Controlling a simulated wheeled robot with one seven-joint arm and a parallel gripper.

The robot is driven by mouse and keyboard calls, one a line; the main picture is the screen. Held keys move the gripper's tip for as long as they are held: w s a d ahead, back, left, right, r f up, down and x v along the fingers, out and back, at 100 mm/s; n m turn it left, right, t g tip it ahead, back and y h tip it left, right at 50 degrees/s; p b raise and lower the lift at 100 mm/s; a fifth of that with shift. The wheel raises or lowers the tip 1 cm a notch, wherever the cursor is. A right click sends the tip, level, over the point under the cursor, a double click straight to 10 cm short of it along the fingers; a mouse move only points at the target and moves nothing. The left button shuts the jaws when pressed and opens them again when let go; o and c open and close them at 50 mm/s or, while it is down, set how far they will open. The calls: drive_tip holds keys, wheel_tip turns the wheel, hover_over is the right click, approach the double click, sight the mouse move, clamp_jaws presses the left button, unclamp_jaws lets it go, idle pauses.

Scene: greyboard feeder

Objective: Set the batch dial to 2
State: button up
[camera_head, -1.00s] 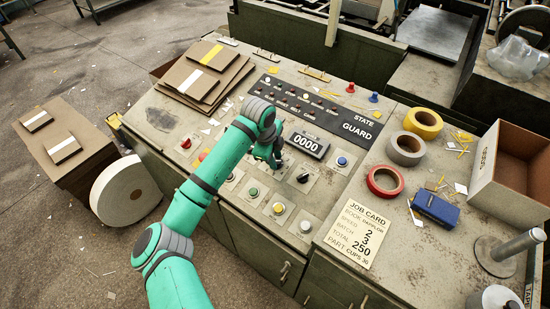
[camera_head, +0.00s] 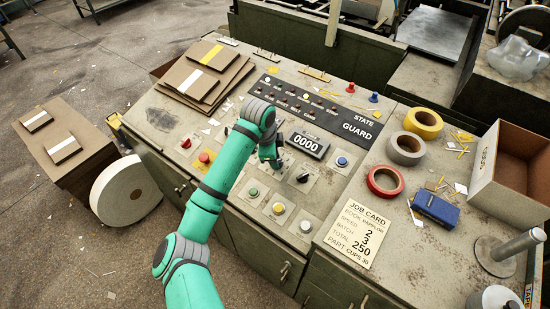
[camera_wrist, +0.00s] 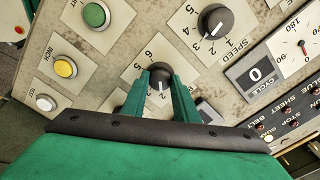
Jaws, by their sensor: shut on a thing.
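In the wrist view, my gripper (camera_wrist: 160,78) has its two green fingers on either side of a black round knob (camera_wrist: 160,71), shut on it. The knob stands on a pale plate with numerals around it. Its white mark points down the picture, near the 2; the exact alignment is hard to tell. The plate's name is hidden, so I cannot read it as the batch dial. The speed dial (camera_wrist: 215,21) is apart, up and right. In the head view, my gripper (camera_head: 274,162) is down at the panel, left of another black knob (camera_head: 303,178), and hides the held knob.
Green (camera_head: 253,190), yellow (camera_head: 279,208) and white (camera_head: 305,226) buttons lie in front of my gripper. The counter (camera_head: 306,145) reads 0000 behind it. The job card (camera_head: 355,232), showing batch 3, lies at right, near tape rolls (camera_head: 385,181).

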drive_tip(key=o, duration=1.1)
drive_tip(key=shift+c, duration=0.2)
drive_tip(key=v, duration=1)
drive_tip(key=shift+s+r, duration=0.2)
drive_tip(key=shift+r, duration=0.15)
drive_tip(key=shift+w+a, duration=0.1)
